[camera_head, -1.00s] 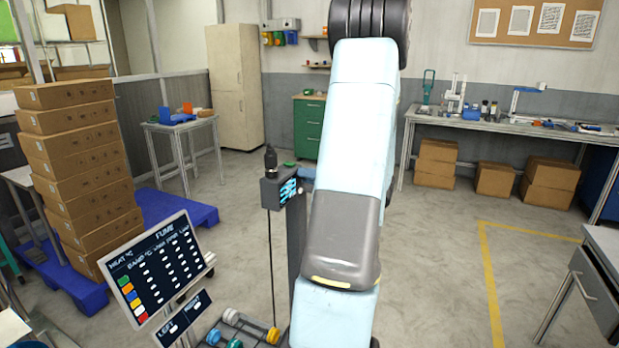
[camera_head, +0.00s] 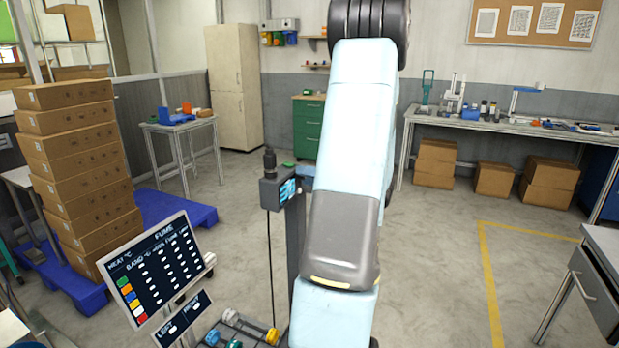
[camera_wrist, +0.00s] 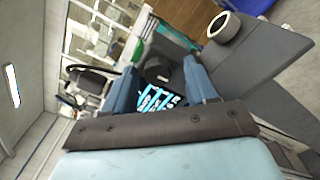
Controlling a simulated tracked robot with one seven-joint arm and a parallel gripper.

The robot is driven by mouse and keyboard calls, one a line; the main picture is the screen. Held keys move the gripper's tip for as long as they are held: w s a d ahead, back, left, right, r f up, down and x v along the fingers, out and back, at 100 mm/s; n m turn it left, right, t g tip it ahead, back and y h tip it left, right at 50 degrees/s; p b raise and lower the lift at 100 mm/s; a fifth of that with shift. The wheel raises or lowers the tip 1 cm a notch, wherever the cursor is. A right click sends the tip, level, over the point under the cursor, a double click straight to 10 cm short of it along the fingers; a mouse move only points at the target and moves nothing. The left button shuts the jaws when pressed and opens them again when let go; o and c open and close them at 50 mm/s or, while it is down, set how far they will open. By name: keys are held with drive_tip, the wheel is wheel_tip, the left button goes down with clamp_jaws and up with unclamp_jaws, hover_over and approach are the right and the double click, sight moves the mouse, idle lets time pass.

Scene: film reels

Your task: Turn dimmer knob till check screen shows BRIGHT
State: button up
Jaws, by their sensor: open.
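A grey box (camera_head: 270,194) with a small cyan-lit screen (camera_head: 287,191) stands left of my arm in the head view. A black upright part (camera_head: 269,160) is on top of it. The screen's lettering is too small to read there. The wrist view shows cyan marks on a dark screen (camera_wrist: 158,101) between my blue fingers. My gripper (camera_wrist: 160,72) is open, with a dark round part (camera_wrist: 158,71) between the fingertips. It looks like a knob, but I cannot tell whether the fingers touch it.
A dark board labelled FUME (camera_head: 160,268) stands at lower left. Stacked cardboard boxes (camera_head: 80,170) stand on a blue pallet (camera_head: 175,208). Open floor (camera_head: 430,260) lies to the right.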

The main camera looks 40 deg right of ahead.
drive_tip(key=shift+s, duration=0.1)
drive_tip(key=v, duration=1.3)
drive_tip(key=shift+s+d, duration=0.2)
drive_tip(key=shift+s, duration=0.1)
drive_tip(key=shift+w+a+f, duration=0.1)
